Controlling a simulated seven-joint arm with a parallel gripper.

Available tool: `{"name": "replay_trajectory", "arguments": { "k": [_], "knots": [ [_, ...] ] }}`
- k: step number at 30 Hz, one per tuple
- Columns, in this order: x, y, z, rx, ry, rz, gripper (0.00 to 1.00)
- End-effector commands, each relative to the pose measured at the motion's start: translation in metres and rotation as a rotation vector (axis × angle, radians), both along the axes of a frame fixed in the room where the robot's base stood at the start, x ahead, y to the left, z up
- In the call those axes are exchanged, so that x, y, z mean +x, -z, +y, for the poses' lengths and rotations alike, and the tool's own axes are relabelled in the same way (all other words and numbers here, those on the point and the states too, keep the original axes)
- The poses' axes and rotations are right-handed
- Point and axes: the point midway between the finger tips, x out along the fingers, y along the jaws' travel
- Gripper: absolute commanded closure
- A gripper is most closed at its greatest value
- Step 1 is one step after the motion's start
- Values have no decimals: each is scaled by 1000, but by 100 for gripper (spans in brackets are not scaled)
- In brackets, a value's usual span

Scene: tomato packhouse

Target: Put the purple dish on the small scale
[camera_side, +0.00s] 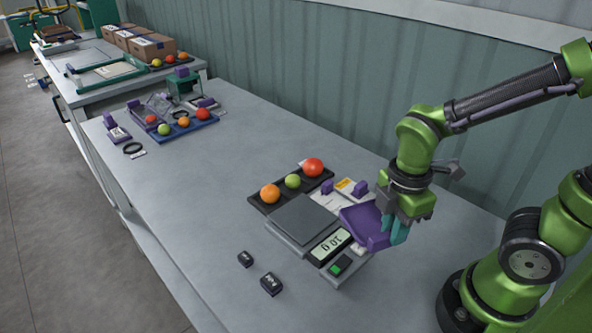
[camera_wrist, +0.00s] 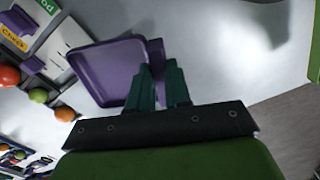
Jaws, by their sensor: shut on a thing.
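The purple dish (camera_side: 365,225) is held tilted in my gripper (camera_side: 398,230), just right of the small scale. My gripper is shut on the dish's edge with its teal fingers. In the wrist view the dish (camera_wrist: 108,70) lies beyond the gripper (camera_wrist: 160,72), its inside facing the camera. The small scale (camera_side: 302,222) has a grey square plate, which is bare, and a lit display at its front. The dish overlaps the scale's right side in the side view; whether they touch I cannot tell.
A black tray (camera_side: 262,208) with orange, green and red tomatoes lies behind the scale. Two small black weights (camera_side: 271,284) lie in front. Purple-handled items and a card (camera_side: 346,187) lie behind the dish. A blue tray (camera_side: 190,133) stands farther off. The table's left middle is clear.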

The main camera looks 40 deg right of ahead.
Motion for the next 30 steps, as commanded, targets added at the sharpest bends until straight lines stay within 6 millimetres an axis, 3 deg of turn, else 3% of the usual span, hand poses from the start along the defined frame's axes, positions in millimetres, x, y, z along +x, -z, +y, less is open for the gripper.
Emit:
{"name": "replay_trajectory", "arguments": {
  "k": [5,12,18,26,30],
  "knots": [
    [28,5,7,0,16,5,100],
    [91,11,24,0,15,3,100],
    [133,15,35,0,14,3,100],
    [156,17,41,0,15,2,100],
    [154,41,40,-2,14,6,100]
  ]
}}
